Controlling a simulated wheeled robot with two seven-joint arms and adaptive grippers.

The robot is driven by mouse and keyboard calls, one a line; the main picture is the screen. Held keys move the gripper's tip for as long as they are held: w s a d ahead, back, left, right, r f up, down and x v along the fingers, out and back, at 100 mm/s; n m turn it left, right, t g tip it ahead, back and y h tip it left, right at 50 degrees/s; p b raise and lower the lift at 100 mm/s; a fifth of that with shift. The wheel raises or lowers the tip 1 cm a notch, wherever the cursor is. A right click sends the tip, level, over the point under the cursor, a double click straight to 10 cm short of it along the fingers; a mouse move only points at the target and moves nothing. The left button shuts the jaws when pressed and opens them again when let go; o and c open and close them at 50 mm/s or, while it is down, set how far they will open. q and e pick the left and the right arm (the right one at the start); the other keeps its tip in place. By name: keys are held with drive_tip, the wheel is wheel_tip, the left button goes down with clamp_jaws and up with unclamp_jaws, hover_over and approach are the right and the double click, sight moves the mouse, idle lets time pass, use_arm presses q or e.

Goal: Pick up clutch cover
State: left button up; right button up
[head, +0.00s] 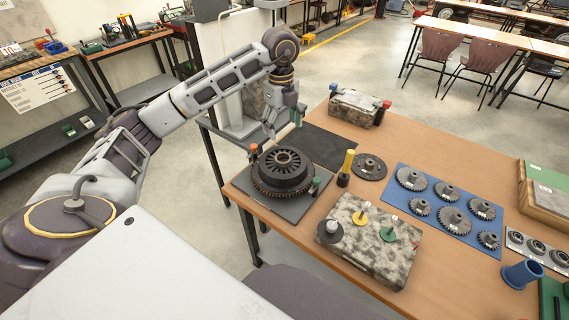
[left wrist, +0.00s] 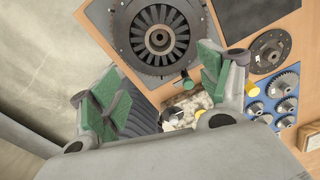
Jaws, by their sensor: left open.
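The clutch cover, as I take it, is the dark round part with radial fins and a centre hole (head: 283,165). It sits on a toothed ring on a grey square plate (head: 242,180) at the table's left corner. In the left wrist view the finned part (left wrist: 135,38) lies at the top, beyond the fingers. My left gripper (head: 284,124) is above and just behind it, apart from it. In the left wrist view its green-padded fingers (left wrist: 163,95) are spread wide with nothing gripped between them. My right gripper is not in view.
A green-topped peg (head: 315,184) and an orange-topped peg (head: 253,150) stand at the plate's edges. A yellow-handled tool (head: 347,166), a dark disc (head: 369,167), a speckled block (head: 372,247) and a blue gear mat (head: 428,223) are to the right. A black mat (head: 325,147) lies behind.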

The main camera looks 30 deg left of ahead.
use_arm(q)
drive_tip(key=shift+a+r, duration=0.15)
drive_tip(key=shift+a, duration=0.25)
